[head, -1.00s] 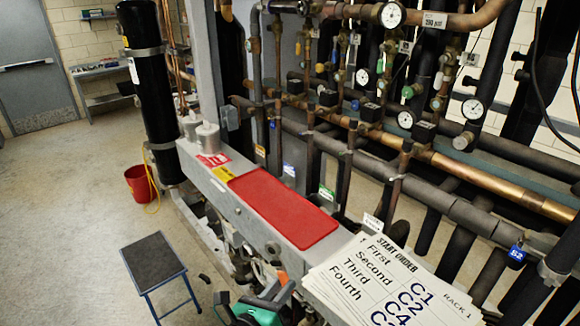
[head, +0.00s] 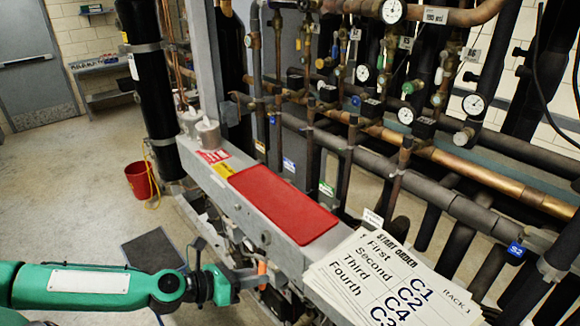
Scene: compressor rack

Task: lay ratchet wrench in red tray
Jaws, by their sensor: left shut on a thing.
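The red tray (head: 283,206) is a flat red rectangle on top of the grey beam, and it looks empty. My left gripper (head: 248,276) is at the end of the green arm, below and to the left of the tray, beside the near side of the beam. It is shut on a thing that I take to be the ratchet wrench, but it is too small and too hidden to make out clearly. A small orange piece (head: 262,268) shows at the fingertips; I cannot tell what it belongs to. My right gripper is not in view.
Start-order sheets (head: 370,275) lie on the beam to the right of the tray. Pipes, valves and gauges (head: 392,11) stand behind it. A red bucket (head: 141,180) stands on the floor. The air above the tray is clear.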

